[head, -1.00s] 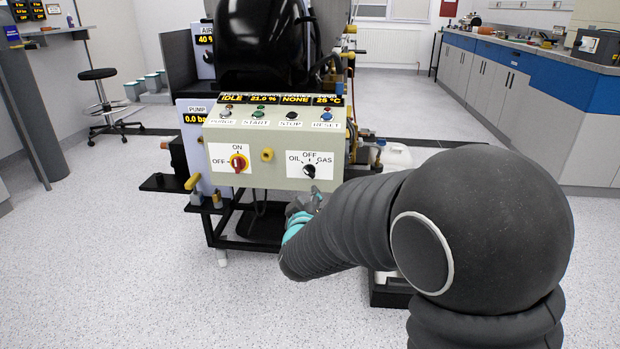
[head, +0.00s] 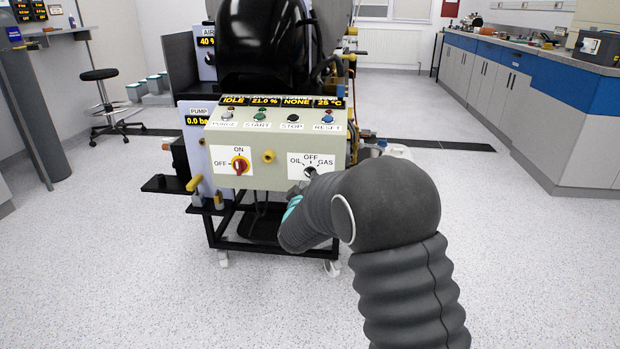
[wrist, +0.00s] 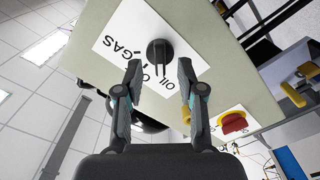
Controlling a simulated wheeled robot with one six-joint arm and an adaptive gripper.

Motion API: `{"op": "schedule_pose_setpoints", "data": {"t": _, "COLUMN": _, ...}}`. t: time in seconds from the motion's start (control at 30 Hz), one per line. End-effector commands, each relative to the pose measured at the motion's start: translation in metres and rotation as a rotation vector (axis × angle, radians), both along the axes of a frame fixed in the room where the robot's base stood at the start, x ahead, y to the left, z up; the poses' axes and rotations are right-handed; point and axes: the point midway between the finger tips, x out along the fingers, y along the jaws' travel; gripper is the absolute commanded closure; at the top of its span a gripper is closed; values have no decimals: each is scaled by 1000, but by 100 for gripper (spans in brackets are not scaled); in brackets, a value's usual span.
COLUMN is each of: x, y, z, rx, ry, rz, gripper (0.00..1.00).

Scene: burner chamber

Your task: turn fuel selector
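The fuel selector (head: 310,172) is a round black knob on a white plate marked OIL, OFF and GAS, low on the right of the control panel's front. It also shows in the wrist view (wrist: 160,50), where its grip bar lies between the fingers' lines. I cannot tell surely which mark it points at. My gripper (wrist: 160,67) is open and empty, its two fingertips on either side of the knob's near end, with a gap on each side. In the head view my gripper (head: 294,190) is at the plate's lower left, partly hidden by my arm.
A yellow-handled valve (head: 194,183) sticks out left. The floor in front is clear.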

Motion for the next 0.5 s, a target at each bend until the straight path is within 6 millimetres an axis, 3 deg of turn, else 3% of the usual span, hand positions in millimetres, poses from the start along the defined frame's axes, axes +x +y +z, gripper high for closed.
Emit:
{"op": "schedule_pose_setpoints", "data": {"t": 0.2, "x": 21, "y": -1, "z": 0, "rx": 0, "ry": 1, "rz": -1, "gripper": 61}}
{"op": "schedule_pose_setpoints", "data": {"t": 0.5, "x": 26, "y": -1, "z": 0, "rx": 0, "ry": 1, "rz": 1, "gripper": 61}}
